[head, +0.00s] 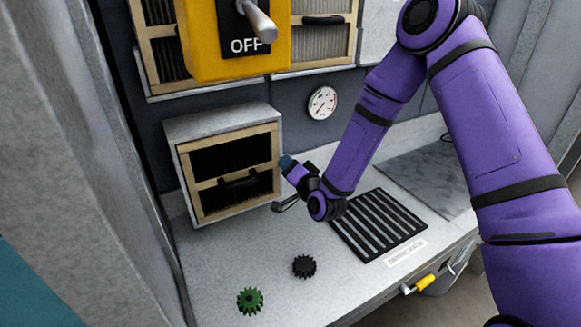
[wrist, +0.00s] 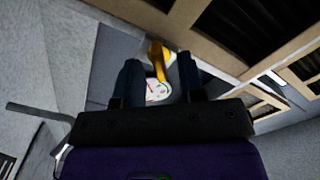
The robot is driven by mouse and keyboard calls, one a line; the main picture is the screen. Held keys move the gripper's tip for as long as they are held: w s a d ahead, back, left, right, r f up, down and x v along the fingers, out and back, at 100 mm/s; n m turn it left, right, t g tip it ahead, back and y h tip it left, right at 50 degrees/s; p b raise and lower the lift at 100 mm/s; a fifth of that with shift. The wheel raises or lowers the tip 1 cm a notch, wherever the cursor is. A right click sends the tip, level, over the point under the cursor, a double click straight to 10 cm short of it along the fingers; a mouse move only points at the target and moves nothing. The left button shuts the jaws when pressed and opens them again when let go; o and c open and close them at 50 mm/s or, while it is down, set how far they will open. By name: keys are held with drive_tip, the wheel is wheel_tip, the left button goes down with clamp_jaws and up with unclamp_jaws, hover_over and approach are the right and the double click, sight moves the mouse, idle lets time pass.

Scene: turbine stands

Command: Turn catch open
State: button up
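My gripper (head: 287,163) is beside the right edge of a wood-framed filter door (head: 234,172) on a grey box, at the back of the counter. In the wrist view its two dark fingers (wrist: 158,82) stand apart, with a gap between them. Nothing is clearly held. A tan frame (wrist: 205,42) runs close past the finger at right. A grey bent rod (head: 285,204) shows just below my gripper, and a similar rod shows in the wrist view (wrist: 38,113).
A yellow switch box (head: 228,40) marked OFF hangs above. A round gauge (head: 322,103) is on the wall. A green gear (head: 250,300) and a black gear (head: 304,266) lie on the counter near a slotted drying rack (head: 378,225). A yellow handle (head: 424,283) is at the front edge.

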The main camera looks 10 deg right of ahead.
drive_tip(key=shift+c, duration=0.2)
clamp_jaws()
drive_tip(key=shift+n, duration=0.3)
drive_tip(key=n, duration=0.9)
drive_tip(key=shift+s+a+r, duration=0.1)
drive_tip(key=shift+a, duration=0.1)
drive_tip(key=shift+n, duration=0.3)
drive_tip(key=shift+o, duration=0.2)
unclamp_jaws()
